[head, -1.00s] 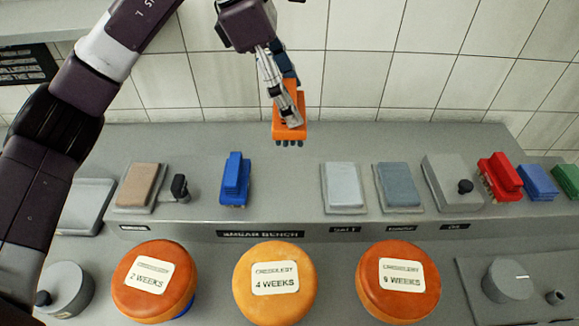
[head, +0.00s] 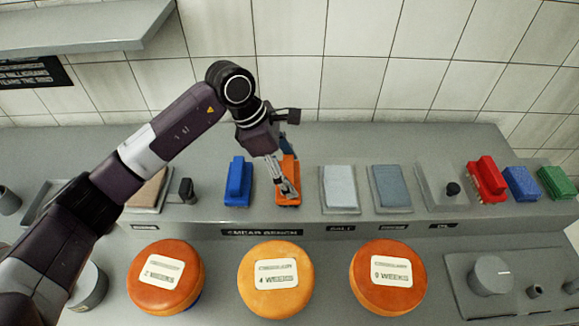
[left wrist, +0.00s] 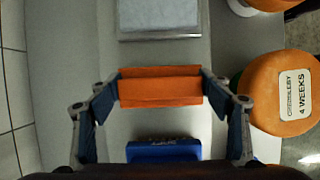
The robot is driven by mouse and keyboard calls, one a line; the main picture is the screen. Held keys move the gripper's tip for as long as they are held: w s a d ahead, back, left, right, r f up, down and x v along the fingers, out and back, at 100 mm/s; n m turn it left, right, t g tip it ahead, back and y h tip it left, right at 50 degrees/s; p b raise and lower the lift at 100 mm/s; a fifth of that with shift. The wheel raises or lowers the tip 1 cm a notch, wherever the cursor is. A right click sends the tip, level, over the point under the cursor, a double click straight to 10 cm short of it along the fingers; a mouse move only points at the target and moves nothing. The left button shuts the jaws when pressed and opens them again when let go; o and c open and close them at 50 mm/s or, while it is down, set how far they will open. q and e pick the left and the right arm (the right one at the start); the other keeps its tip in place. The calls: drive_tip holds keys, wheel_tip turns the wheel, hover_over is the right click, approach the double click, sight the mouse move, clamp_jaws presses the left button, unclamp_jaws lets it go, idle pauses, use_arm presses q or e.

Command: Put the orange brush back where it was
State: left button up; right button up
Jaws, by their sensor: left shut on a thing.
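The orange brush (head: 289,168) is on or just above the raised grey shelf in the head view, between the blue brush (head: 238,182) and a pale grey pad (head: 339,188). My left gripper (head: 288,190) is shut on it from above. In the left wrist view the orange brush (left wrist: 160,86) lies between the two fingers (left wrist: 162,100), with the blue brush (left wrist: 163,150) close beside it. I cannot tell whether its bristles touch the shelf; its underside is hidden. My right gripper is not in view.
Red (head: 486,178), blue (head: 521,183) and green (head: 557,182) brushes stand at the right. A darker pad (head: 392,188) lies beside the pale one. Three cheese wheels, including the 4 weeks wheel (head: 275,300), stand in front on the lower bench (head: 220,270).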

use_arm(q)
drive_tip(key=shift+f, duration=0.25)
drive_tip(key=o, duration=1.3)
